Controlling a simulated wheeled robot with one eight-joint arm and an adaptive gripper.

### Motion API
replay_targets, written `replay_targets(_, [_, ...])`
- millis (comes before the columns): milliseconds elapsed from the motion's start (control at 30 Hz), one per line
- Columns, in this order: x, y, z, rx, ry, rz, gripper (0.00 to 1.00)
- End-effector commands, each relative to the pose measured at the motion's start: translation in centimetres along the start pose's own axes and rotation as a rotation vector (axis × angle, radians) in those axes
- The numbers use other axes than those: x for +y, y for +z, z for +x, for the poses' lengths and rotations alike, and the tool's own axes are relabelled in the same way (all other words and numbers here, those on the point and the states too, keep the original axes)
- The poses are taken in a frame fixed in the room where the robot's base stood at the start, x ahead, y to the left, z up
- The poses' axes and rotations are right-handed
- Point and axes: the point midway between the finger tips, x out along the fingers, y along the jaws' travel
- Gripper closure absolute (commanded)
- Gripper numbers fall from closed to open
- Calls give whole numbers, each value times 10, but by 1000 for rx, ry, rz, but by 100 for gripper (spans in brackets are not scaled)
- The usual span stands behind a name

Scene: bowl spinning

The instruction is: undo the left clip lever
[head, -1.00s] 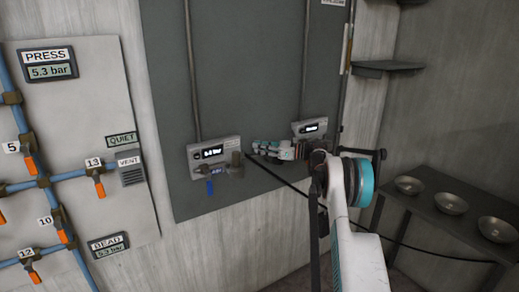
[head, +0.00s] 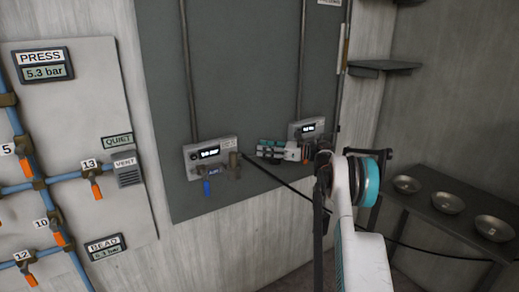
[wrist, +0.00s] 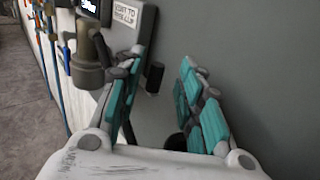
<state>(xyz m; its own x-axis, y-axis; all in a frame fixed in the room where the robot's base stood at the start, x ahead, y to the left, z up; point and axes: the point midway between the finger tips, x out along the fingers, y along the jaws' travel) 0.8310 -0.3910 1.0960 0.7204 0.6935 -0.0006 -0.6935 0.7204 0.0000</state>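The left wall unit (head: 210,153) is a grey box with a lit display, a brass fitting (head: 233,161) at its right end and a blue handle (head: 207,188) hanging below. My gripper (head: 262,149) is just right of this unit, pointing left along the wall. In the wrist view its two teal-padded fingers (wrist: 160,68) are apart and hold nothing. A small dark cylinder (wrist: 155,77) shows in the gap between them, near the left finger. The brass fitting (wrist: 90,62) is outside the left finger. I cannot make out which part is the left clip lever.
A similar right wall unit (head: 306,130) is behind my wrist. A black hose (head: 280,182) runs from the left unit down to the right. A panel with blue pipes and orange handles (head: 96,190) is at left. A side table (head: 425,206) with metal bowls stands at right.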

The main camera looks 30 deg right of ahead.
Motion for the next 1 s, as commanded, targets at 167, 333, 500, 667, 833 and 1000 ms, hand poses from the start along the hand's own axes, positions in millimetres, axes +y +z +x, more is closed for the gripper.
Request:
replay_targets(167, [-1,0,-40,0,-5,0,66])
replay_targets(333, [-1,0,-69,1,-5,0,66])
replay_targets(500, [-1,0,-85,1,-4,0,66])
replay_targets(667, [-1,0,-90,1,-3,0,66])
replay_targets(833, [-1,0,-90,1,-3,0,66])
replay_targets(1000, [-1,0,-90,1,-3,0,66])
